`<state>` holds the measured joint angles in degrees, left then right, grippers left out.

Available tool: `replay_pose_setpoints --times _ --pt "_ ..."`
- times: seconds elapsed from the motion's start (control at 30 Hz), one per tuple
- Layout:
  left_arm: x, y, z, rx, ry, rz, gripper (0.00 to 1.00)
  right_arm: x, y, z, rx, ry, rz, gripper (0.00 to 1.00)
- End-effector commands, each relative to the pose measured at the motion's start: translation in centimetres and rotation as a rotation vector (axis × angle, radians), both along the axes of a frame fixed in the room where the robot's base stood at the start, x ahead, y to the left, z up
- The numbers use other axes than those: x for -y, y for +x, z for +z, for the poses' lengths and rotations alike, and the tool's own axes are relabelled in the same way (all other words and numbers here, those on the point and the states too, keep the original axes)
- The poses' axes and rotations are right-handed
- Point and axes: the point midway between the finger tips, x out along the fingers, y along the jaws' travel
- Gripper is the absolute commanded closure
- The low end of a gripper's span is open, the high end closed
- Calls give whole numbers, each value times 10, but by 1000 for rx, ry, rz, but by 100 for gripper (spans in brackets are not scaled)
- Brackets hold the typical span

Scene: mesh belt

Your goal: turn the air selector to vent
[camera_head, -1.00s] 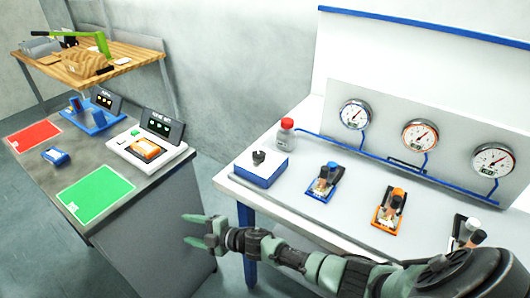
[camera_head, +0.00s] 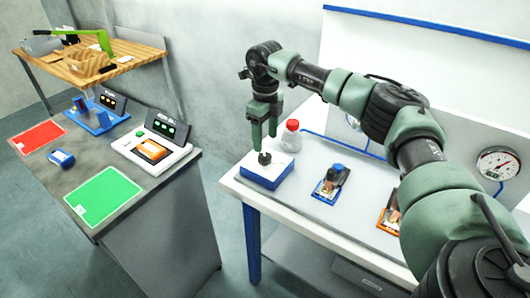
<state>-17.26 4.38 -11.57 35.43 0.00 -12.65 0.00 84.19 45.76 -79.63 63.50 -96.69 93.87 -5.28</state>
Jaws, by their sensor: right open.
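The air selector looks to be the small black knob (camera_head: 264,157) on top of a white box with a blue base (camera_head: 266,176), at the left end of the white bench. No position markings can be read on it. My right gripper (camera_head: 264,143) points down just above the knob, its green fingers apart on either side. I cannot tell whether the fingers touch the knob. My left gripper is not in view.
A red-capped bottle (camera_head: 292,137) stands close behind the box. A blue-knobbed device (camera_head: 330,184) and an orange one (camera_head: 391,214) sit to the right. A gauge (camera_head: 497,163) shows at the back panel. A grey table (camera_head: 150,196) stands left, with floor between.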

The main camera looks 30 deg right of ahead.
Motion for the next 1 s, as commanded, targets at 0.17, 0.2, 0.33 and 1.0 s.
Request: replay_pose_setpoints --times 0.17,0.2,0.33,1.0 --pt "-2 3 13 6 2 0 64 -1 -1 -29 -4 2 1 41" --pt "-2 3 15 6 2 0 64 -1 -1 -36 -5 2 1 41" --pt "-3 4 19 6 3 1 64 -1 -1 -53 -2 3 1 41" --pt "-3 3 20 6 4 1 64 -2 0 -66 1 5 1 100"
